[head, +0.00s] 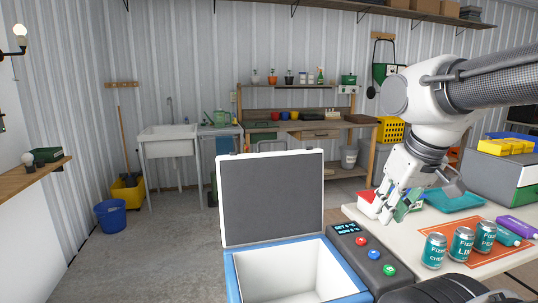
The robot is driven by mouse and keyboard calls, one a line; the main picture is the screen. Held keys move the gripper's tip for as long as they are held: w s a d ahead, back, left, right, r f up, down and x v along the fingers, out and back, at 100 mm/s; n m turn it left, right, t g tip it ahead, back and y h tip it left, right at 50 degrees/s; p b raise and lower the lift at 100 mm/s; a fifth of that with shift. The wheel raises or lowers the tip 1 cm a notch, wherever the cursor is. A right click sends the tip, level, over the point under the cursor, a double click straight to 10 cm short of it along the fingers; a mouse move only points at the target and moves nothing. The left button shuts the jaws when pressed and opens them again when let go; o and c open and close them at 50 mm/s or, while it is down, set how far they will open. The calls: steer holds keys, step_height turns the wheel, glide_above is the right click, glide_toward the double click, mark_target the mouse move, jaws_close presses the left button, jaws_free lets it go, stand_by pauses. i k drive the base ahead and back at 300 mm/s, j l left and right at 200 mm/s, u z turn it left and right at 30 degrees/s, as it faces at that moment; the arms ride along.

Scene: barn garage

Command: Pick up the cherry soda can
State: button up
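Three teal cans with light tops stand upright in a row on an orange mat (486,258) on the table at the right. The left one is the cherry soda can (433,252), with "Fizz" and "CHE" readable on its label. Beside it stand a can reading "LI" (461,243) and a can reading "PE" (484,237). My gripper (387,207) points downward above the table's left part, up and left of the cherry can and apart from it. Its fingertips overlap red-and-white and green things behind, so its opening is unclear.
An open cooler (233,272) with a raised lid and control panel stands left of the table. A purple bottle (516,226) and a teal tray (455,200) lie behind the cans. A grey case (487,172) stands farther back.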

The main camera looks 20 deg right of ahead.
mark_target(435, 244)
steer(key=k+j+z, duration=0.1)
steer(key=z, duration=0.85)
steer(key=i+z, duration=0.1)
steer(key=z, duration=0.3)
steer(key=i+l+u, duration=0.1)
steer(key=l+u, duration=0.2)
steer(key=i+l+u, duration=0.1)
steer(key=u, duration=0.2)
steer(key=l, duration=0.1)
